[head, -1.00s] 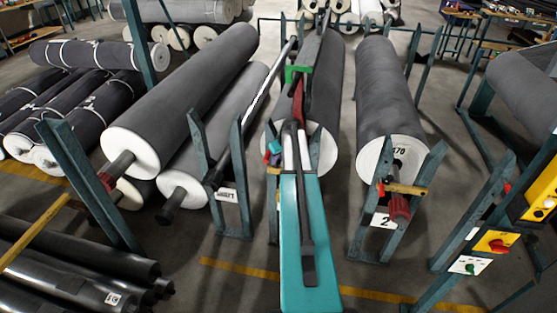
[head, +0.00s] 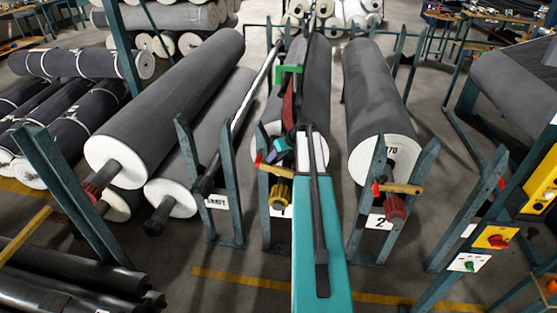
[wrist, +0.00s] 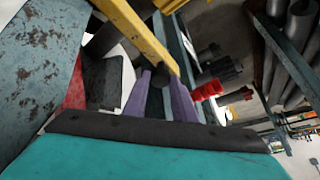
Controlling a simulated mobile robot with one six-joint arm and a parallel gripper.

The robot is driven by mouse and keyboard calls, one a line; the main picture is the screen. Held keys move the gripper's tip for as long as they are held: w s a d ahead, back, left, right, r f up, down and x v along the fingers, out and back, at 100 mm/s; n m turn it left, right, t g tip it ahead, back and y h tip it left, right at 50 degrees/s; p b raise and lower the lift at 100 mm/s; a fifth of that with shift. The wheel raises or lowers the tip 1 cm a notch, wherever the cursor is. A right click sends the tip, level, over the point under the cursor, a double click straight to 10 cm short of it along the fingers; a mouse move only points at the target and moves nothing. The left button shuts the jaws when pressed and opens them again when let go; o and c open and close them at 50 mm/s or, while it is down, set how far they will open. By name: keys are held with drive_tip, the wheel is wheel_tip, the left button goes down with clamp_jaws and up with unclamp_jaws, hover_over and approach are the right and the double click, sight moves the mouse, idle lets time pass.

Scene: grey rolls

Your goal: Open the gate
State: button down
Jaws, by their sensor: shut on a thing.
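The gate is a yellow bar (head: 278,171) across the middle stand (head: 268,215), in front of the roll end. It also crosses the upper middle of the wrist view (wrist: 140,32) at a slant. My gripper (head: 271,157) has purple fingers and is at the gate, by the stand's left post. In the wrist view its two fingers (wrist: 161,85) are close together at the lower end of the bar, with something dark between them. It is shut on the gate; the exact contact is partly hidden.
A similar stand with a yellow bar (head: 400,188) and a grey roll (head: 380,90) is at right. Grey rolls (head: 165,105) lie at left. A yellow control panel (head: 494,238) stands at far right. Open floor (head: 225,258) lies in front of the stands.

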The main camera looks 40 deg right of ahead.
drive_tip(key=shift+s+d+r, duration=0.1)
drive_tip(key=shift+s+d, duration=0.05)
drive_tip(key=shift+d, duration=0.05)
drive_tip(key=c, duration=1.8)
unclamp_jaws()
drive_tip(key=shift+o, duration=0.2)
drive_tip(key=shift+a, duration=0.1)
drive_tip(key=shift+r, duration=0.1)
drive_tip(key=b+v, duration=0.2)
drive_tip(key=v, duration=1.1)
drive_tip(key=shift+s+r, duration=0.15)
drive_tip(key=shift+r, duration=0.05)
drive_tip(key=shift+f, duration=0.1)
